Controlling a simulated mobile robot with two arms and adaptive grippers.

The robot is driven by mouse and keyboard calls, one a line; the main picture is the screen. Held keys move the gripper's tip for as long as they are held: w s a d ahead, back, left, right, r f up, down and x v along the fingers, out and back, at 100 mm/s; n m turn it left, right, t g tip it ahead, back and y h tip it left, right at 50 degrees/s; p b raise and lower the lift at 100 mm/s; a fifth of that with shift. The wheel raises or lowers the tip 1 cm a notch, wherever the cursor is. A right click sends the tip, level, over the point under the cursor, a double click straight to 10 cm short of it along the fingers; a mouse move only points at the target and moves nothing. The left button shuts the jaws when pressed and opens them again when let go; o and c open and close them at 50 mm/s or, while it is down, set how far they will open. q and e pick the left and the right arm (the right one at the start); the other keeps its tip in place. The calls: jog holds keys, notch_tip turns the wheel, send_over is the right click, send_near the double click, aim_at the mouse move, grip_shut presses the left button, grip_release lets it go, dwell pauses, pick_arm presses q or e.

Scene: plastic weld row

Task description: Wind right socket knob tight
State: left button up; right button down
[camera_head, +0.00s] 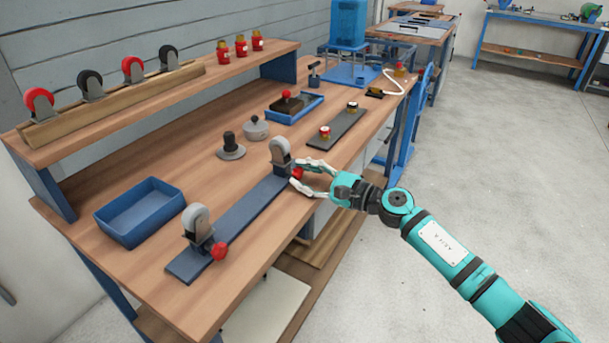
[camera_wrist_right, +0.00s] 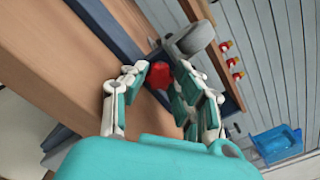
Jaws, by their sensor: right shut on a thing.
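A dark grey board (camera_head: 244,217) lies along the front of the bench with an upright socket at each end, each holding a grey wheel. The right socket wheel (camera_head: 281,151) also shows in the wrist view (camera_wrist_right: 197,38). The right socket's red knob (camera_head: 297,173) faces the bench's front edge. My right gripper (camera_head: 299,177) is shut on this knob, its fingers on either side; the knob shows between them in the wrist view (camera_wrist_right: 159,76). The left socket wheel (camera_head: 196,224) has its own red knob (camera_head: 219,251), untouched. My left gripper is not in view.
A blue tray (camera_head: 139,212) stands at the left. A dark knobbed piece (camera_head: 231,148) and a grey lidded piece (camera_head: 256,127) stand behind the board. The floor right of the bench is clear.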

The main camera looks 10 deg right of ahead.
jog(key=shift+m, duration=0.9)
jog(key=shift+m+p, duration=0.35)
jog(key=shift+m, duration=1.15)
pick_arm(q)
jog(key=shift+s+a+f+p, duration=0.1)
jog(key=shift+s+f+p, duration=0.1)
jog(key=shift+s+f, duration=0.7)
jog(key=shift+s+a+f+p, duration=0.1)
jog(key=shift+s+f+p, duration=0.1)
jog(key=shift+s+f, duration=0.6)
pick_arm(e)
jog(key=shift+m, duration=1.2)
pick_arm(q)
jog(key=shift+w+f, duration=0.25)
pick_arm(e)
jog(key=c, duration=1.3)
grip_release()
